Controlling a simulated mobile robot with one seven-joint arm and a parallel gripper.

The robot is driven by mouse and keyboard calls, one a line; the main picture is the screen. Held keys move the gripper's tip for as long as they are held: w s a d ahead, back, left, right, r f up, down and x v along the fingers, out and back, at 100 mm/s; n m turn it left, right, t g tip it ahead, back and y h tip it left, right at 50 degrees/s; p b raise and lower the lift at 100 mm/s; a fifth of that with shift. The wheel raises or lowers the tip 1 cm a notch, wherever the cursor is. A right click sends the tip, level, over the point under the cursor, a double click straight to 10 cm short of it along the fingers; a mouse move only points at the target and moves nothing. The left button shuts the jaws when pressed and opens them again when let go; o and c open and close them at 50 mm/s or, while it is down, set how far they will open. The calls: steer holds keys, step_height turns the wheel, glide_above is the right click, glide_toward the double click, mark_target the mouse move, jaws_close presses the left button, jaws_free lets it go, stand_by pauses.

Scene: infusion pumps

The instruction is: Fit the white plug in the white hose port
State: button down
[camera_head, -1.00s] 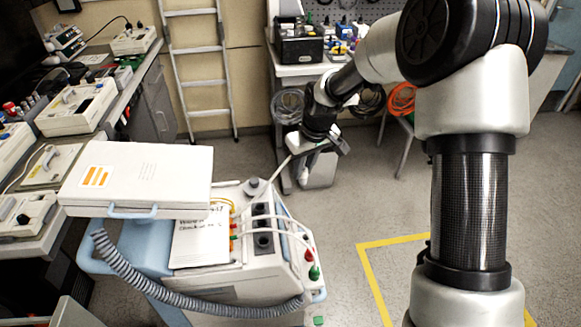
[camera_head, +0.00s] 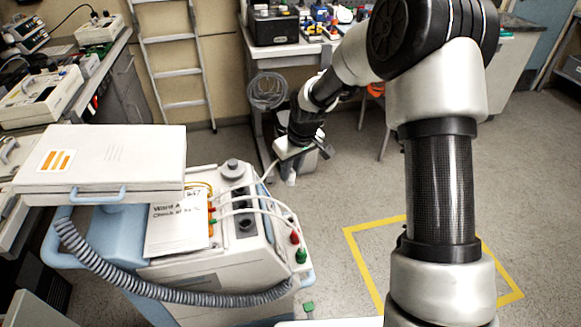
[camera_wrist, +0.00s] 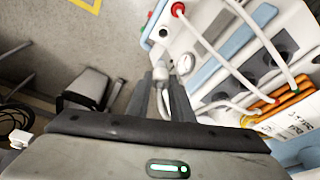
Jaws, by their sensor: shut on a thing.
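My gripper (camera_wrist: 161,78) is shut on the white plug (camera_wrist: 160,74), which sits between the dark fingertips in the wrist view. A white hose (camera_wrist: 163,104) trails from it between the fingers. In the head view my gripper (camera_head: 290,153) is beyond the pump cart (camera_head: 205,275), and a pale hose runs from the cart towards it. A small round socket (camera_wrist: 163,32) on the cart's white face may be the white hose port. It lies ahead of the fingertips, with a gap between. The plug's tip is partly hidden.
Red (camera_head: 295,237) and green (camera_head: 301,255) plugs with white hoses sit on the cart's side. A grey ribbed hose (camera_head: 150,282) loops across its front. A bench stands behind. Open floor with yellow tape (camera_head: 357,260) lies to the right.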

steer(key=shift+f+b, duration=3.45)
steer(key=shift+f, duration=4.45)
steer(key=shift+f, duration=1.8)
steer(key=c, duration=1.6)
jaws_free()
steer(key=shift+o, duration=0.6)
steer(key=shift+s+a+f, duration=0.1)
steer(key=shift+s+f, duration=0.05)
steer(key=shift+f, duration=0.05)
steer(key=shift+r, duration=0.2)
